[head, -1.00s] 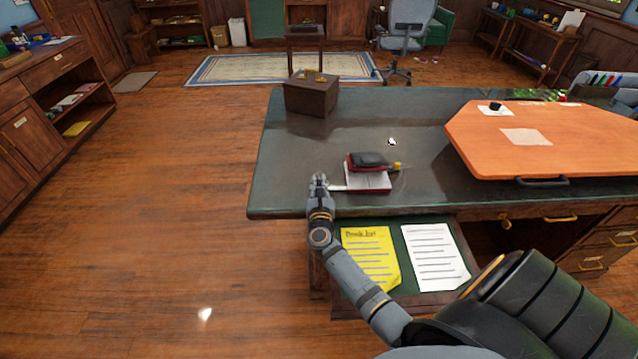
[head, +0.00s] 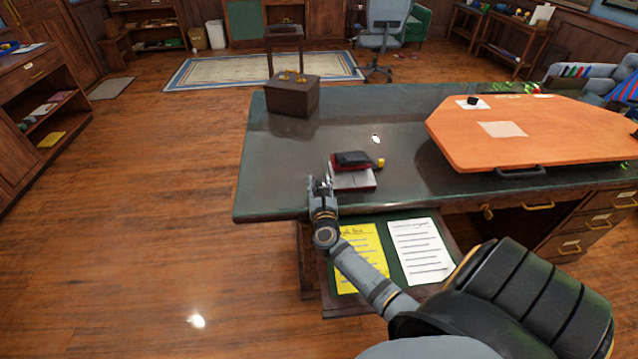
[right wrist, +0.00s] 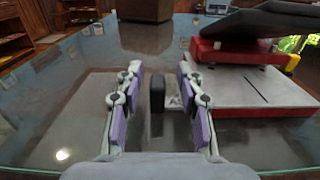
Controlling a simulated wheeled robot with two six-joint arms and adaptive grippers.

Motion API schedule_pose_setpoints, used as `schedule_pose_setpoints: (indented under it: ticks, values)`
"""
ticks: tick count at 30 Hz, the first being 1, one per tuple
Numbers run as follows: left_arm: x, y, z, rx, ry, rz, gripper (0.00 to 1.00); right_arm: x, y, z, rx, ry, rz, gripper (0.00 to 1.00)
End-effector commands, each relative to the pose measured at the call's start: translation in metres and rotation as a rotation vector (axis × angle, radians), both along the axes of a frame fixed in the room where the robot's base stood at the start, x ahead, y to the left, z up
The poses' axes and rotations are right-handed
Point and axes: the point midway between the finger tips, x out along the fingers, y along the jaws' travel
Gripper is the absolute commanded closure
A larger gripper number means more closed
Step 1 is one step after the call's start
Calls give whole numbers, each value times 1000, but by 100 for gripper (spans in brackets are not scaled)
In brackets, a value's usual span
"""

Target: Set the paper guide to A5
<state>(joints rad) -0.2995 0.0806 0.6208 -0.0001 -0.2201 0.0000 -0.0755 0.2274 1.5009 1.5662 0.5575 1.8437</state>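The hole punch (head: 352,180) lies on the dark green desk, with a pale base, red body and black lever. In the right wrist view its pale base (right wrist: 250,90) fills the right side, with a dark slot in its top. A pale guide bar (right wrist: 173,93) reaches left from the base and ends in an upright black tab (right wrist: 157,92). My right gripper (head: 321,186) is at the punch's left side. In the right wrist view the gripper (right wrist: 159,98) is open, its purple-padded fingers on either side of the tab with gaps. No size marking is readable. My left gripper is out of view.
The desk top (head: 270,150) is clear left of the punch. A brown box (head: 292,98) stands at the far left corner, and an orange board (head: 560,140) lies at the right. Yellow (head: 360,260) and white sheets (head: 420,250) lie below the front edge.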

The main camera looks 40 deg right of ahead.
Motion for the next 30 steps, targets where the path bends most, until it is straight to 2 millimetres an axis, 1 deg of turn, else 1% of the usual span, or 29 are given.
schedule_pose_setpoints:
  ticks: [4,7,11,15,18,21,25,30]
  values:
    - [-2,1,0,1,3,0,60,-1,1,0,1,-1,1,63]
    - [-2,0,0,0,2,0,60,-9,6,-1,1,0,1,63]
    - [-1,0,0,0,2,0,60,-34,21,-2,4,2,0,63]
    - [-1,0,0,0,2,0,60,-64,40,-2,4,2,0,63]
    - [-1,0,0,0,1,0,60,-81,50,-1,3,3,-1,63]
    - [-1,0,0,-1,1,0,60,-93,58,-1,2,1,0,63]
    - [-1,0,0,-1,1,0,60,-101,63,0,0,0,0,63]
    - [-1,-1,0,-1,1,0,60,-102,63,0,-1,1,0,63]
